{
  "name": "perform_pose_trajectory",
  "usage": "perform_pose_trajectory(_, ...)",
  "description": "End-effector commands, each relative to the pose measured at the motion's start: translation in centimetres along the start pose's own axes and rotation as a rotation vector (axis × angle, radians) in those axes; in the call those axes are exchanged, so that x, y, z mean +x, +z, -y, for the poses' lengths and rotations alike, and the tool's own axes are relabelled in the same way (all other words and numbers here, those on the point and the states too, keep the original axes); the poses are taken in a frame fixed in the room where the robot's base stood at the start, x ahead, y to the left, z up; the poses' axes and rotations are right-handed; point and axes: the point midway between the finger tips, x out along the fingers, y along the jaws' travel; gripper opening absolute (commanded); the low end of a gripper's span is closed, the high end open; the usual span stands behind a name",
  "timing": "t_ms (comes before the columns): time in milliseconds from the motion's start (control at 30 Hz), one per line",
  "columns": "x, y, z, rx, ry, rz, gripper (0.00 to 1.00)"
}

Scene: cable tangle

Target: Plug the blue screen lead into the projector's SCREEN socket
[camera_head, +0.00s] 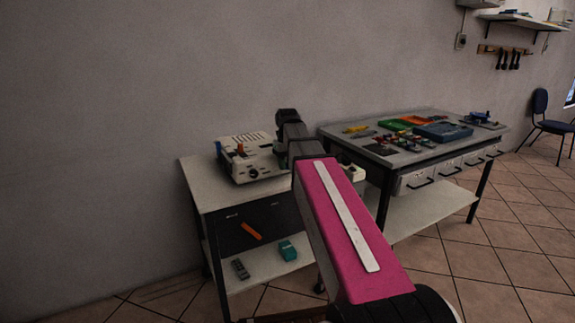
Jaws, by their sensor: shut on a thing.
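A white boxy device with slotted vents on top, which looks like the projector (251,160), stands on the left table. A small orange piece (240,149) and a dark upright piece show at its left front. I cannot make out the SCREEN socket or any label. I cannot pick out the blue screen lead. My pink arm reaches from the lower right up to dark joints beside the device's right side. My gripper is hidden behind the arm, so its jaws and anything in them do not show.
The left table (209,190) has a lower shelf with a grey remote-like item (240,269) and a teal box (287,250). An orange strip (251,231) shows at its dark front. A workbench (345,133) with trays and parts stands right. A wall is close behind.

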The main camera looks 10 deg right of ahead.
Motion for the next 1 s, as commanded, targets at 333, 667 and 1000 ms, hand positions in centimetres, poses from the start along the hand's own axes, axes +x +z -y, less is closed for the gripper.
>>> perform_pose_trajectory(333, 0.0, 0.7, 0.0, 0.000, 0.000, 0.000, 0.05)
perform_pose_trajectory(667, 0.0, 1.2, 0.0, 0.000, 0.000, 0.001, 0.05)
perform_pose_trajectory(1000, 0.0, 1.1, 0.0, 0.000, 0.000, 0.001, 0.64)
